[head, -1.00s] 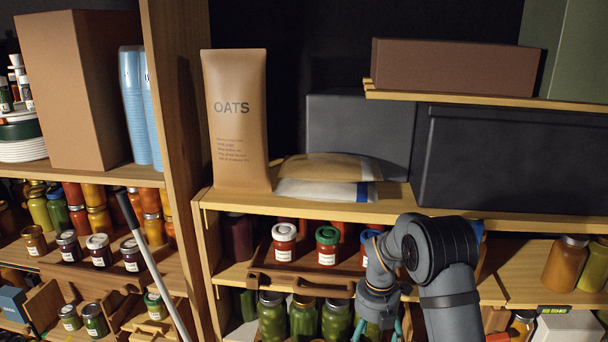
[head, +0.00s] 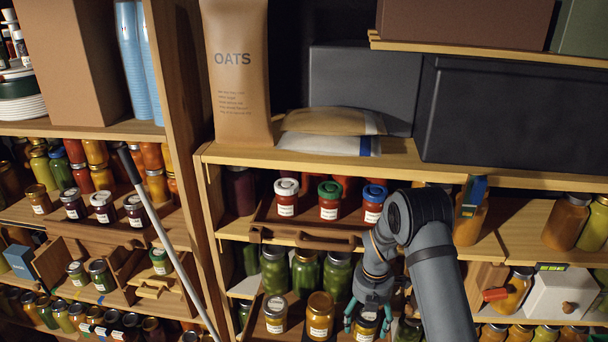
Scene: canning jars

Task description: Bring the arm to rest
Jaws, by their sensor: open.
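My gripper (head: 368,318) is in the head view at the lower middle right, pointing down in front of the lower jar shelf. Its teal fingers are apart, around or in front of a labelled jar (head: 365,326); I cannot tell whether they touch it. Nothing is visibly held. My dark grey arm comes up from the lower right and bends at the wrist. It hides part of the shelves behind it.
A wooden tray (head: 318,240) holds jars with white, green (head: 329,200) and blue lids on the shelf above. Labelled jars (head: 320,318) stand left of my gripper. A white box (head: 562,292) is at right. A slanted grey pole (head: 165,237) stands at left.

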